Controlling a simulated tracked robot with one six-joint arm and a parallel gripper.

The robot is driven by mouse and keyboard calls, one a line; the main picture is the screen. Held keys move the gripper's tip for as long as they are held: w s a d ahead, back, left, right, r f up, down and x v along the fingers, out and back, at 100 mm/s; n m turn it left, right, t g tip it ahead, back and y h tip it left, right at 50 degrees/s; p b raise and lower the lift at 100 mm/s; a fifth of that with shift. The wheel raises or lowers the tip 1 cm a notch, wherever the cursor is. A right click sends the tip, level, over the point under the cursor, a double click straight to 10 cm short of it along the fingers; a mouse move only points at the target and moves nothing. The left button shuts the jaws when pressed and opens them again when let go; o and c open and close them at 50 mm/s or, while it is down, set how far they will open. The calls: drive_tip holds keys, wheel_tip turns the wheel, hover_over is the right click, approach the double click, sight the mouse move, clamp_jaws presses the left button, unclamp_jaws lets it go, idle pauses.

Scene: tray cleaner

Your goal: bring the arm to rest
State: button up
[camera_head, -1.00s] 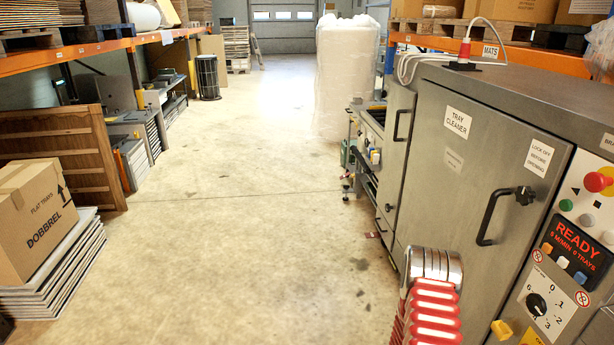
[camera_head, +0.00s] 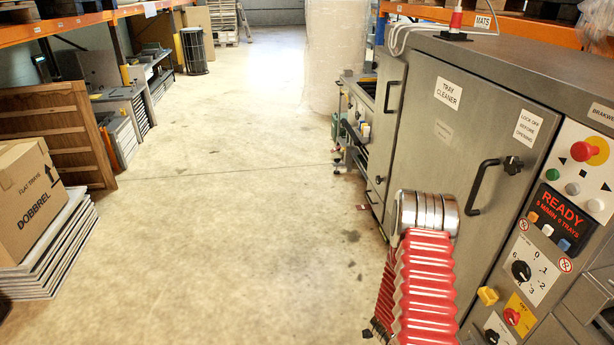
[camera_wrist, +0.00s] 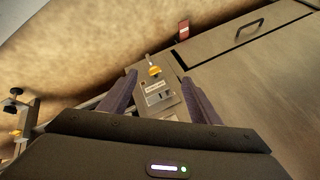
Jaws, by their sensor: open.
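My arm, with red bellows (camera_head: 428,290) and silver rings (camera_head: 427,213), rises at the lower right of the head view, in front of the tray cleaner (camera_head: 462,130). My gripper (camera_wrist: 162,92) shows in the wrist view with its two dark fingers apart and nothing between them. A small grey box with a yellow knob (camera_wrist: 155,71) and a label lies beyond the fingertips. I cannot tell whether the fingers touch it. The gripper itself is hidden in the head view.
The tray cleaner has a door handle (camera_head: 487,187) and a control panel (camera_head: 570,200) reading READY. Stacked trays (camera_head: 40,250) with a cardboard box (camera_head: 28,200) stand at the left. A wooden pallet (camera_head: 65,130) leans behind them. The floor (camera_head: 230,200) between is clear.

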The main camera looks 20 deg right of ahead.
drive_tip(key=w+a+r+n+t+y, duration=0.1)
drive_tip(key=w+a+r+n+y, duration=0.25)
drive_tip(key=a+r+n, duration=0.5)
drive_tip(key=w+a+r+n+y, duration=0.2)
drive_tip(key=a+r+n+y, duration=0.25)
drive_tip(key=a+r, duration=0.65)
drive_tip(key=s+a+r+n+t, duration=0.1)
drive_tip(key=s+a+r+n, duration=0.3)
drive_tip(key=r, duration=0.6)
drive_tip(key=s+a+r+n+t, duration=0.1)
drive_tip(key=s+a+r+n, duration=0.3)
drive_tip(key=r, duration=0.7)
drive_tip(key=s+a+r+n+t+h, duration=0.1)
drive_tip(key=s+a+r+n, duration=0.3)
drive_tip(key=r, duration=0.7)
drive_tip(key=s+a, duration=0.2)
drive_tip(key=s, duration=0.1)
drive_tip(key=shift+s+a, duration=0.2)
